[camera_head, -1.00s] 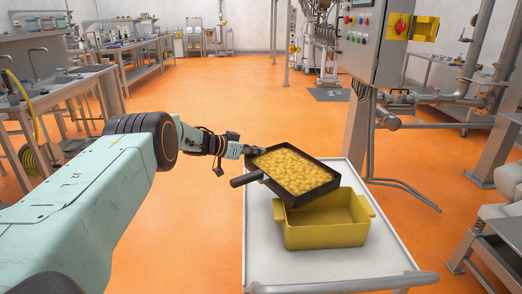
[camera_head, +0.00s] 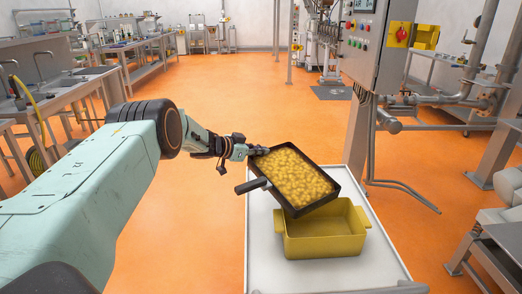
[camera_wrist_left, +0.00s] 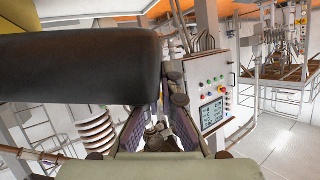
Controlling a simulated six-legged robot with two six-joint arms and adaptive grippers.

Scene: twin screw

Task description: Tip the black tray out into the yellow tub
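The black tray (camera_head: 327,203) is full of yellow lumpy pieces (camera_head: 294,177) and is held in the air, tilted, above the yellow tub. Its dark handle (camera_head: 252,185) sticks out to the left. The yellow tub (camera_head: 325,246) stands on the white cart top, its inside partly hidden by the tray. My left gripper (camera_head: 262,151) is at the tray's far left corner and appears shut on its edge. In the left wrist view a large dark form, seemingly part of the tray (camera_wrist_left: 80,68), lies close over the fingers (camera_wrist_left: 158,125). My right gripper is not in view.
The white cart (camera_head: 268,255) has free room left of the tub. A grey control cabinet (camera_head: 374,45) on a post stands behind to the right, with pipes beside it. Steel benches (camera_head: 75,85) line the left. The orange floor is open beyond the cart.

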